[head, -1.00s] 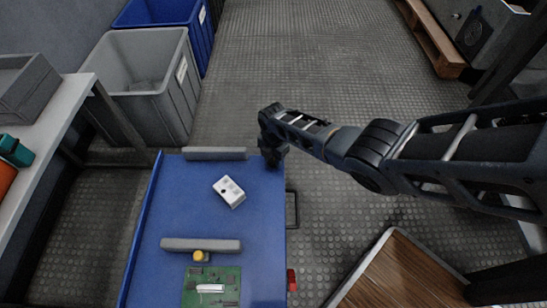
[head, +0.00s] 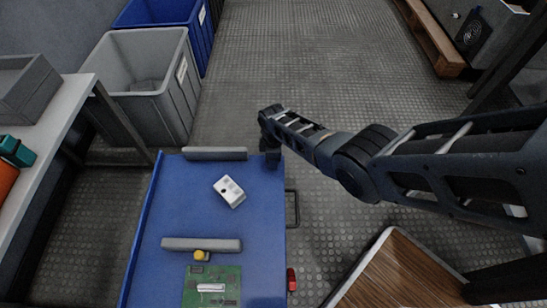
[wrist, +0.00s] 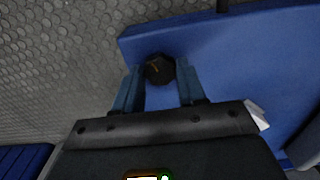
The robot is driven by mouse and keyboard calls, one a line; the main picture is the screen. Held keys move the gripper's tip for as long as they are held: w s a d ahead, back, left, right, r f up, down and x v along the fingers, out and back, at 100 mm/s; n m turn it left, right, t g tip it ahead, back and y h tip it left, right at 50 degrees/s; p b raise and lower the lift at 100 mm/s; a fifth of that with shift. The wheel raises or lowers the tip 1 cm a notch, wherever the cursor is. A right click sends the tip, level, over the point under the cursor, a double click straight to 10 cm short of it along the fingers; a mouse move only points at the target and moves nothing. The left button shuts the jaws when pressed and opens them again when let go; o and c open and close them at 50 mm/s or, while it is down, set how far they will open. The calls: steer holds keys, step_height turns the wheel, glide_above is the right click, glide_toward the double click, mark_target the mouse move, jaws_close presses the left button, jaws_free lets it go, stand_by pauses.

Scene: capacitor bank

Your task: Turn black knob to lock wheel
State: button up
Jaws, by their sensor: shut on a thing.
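The black knob (wrist: 159,68) sits at the corner of the blue cart top (wrist: 230,45). It has a small orange-brown mark on its top. In the wrist view, my gripper (wrist: 158,84) has one blue finger on each side of the knob and is shut on it. In the head view, my gripper (head: 270,146) is at the far right corner of the cart, pointing down. There the gripper mostly hides the knob. The wheel under the cart is not visible.
On the cart lie a white box (head: 229,191), a grey bar (head: 201,244), a yellow knob (head: 201,255) and a green circuit board (head: 211,286). A grey bin (head: 146,85) stands behind left. A wooden-topped table (head: 400,275) is at front right. The floor behind is clear.

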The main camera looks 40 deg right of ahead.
steer(key=m, duration=0.4)
steer(key=shift+m, duration=0.4)
stand_by(0.4)
steer(key=o, duration=1.1)
steer(key=shift+c, duration=0.2)
step_height(320, 180, up, 8)
steer(key=p, duration=0.5)
steer(key=shift+f, duration=0.1)
